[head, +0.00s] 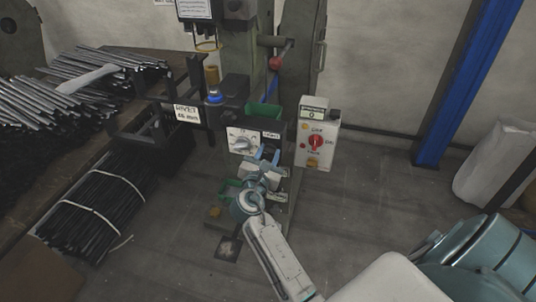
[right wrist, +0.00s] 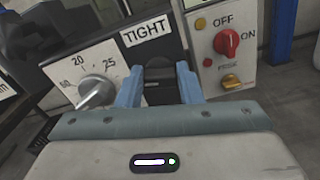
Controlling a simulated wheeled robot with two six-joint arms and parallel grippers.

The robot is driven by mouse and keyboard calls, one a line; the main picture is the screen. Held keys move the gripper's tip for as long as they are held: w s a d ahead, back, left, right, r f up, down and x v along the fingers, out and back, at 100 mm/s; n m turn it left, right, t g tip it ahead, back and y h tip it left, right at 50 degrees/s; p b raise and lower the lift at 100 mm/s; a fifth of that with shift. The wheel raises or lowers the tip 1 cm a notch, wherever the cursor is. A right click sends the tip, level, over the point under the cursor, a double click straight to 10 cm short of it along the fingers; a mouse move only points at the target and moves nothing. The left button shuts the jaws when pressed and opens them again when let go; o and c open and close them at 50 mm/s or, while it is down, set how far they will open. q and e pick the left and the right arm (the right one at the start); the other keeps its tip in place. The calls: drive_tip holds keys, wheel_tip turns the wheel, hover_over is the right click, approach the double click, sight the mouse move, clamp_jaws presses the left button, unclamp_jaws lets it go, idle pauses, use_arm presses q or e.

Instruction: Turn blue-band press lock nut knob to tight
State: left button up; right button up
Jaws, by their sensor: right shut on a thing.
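The press with the blue band (head: 215,98) stands at the centre of the head view. A black lock nut knob (right wrist: 158,72) sits just under the white TIGHT label (right wrist: 147,30) in the right wrist view; the label also shows in the head view (head: 270,134). My right gripper (right wrist: 159,88) has its two blue fingers on either side of the knob, shut on it. In the head view my right gripper (head: 268,155) reaches the press front and mostly hides the knob. The knob's exact angle cannot be told. My left gripper is not in view.
A grey dial (right wrist: 97,92) with a numbered scale is left of the knob. A control box (head: 318,158) with a red OFF/ON switch (head: 316,142) is to the right. A red-balled lever (head: 276,63) stands above. Steel rods (head: 45,108) lie left. Open floor (head: 385,195) is right.

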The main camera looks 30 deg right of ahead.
drive_tip(key=shift+m, duration=0.8)
drive_tip(key=shift+f+m+b, duration=0.1)
drive_tip(key=shift+m+b, duration=0.2)
drive_tip(key=shift+m, duration=0.6)
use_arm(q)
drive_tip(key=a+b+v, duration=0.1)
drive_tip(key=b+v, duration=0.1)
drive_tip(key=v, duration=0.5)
use_arm(e)
drive_tip(key=m, duration=0.4)
drive_tip(key=shift+s+d+f+m, duration=0.1)
drive_tip(key=shift+f+m, duration=0.05)
drive_tip(key=shift+m, duration=0.55)
drive_tip(key=m+b, duration=0.2)
drive_tip(key=m, duration=0.1)
drive_tip(key=shift+f, duration=0.1)
drive_tip(key=shift+m+b, duration=0.65)
drive_tip(key=shift+m, duration=0.45)
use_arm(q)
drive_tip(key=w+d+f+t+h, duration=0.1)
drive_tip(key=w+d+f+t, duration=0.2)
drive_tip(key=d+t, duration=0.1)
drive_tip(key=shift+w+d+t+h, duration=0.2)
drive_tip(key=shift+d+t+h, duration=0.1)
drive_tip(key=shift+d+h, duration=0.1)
use_arm(e)
drive_tip(key=shift+m, duration=0.6)
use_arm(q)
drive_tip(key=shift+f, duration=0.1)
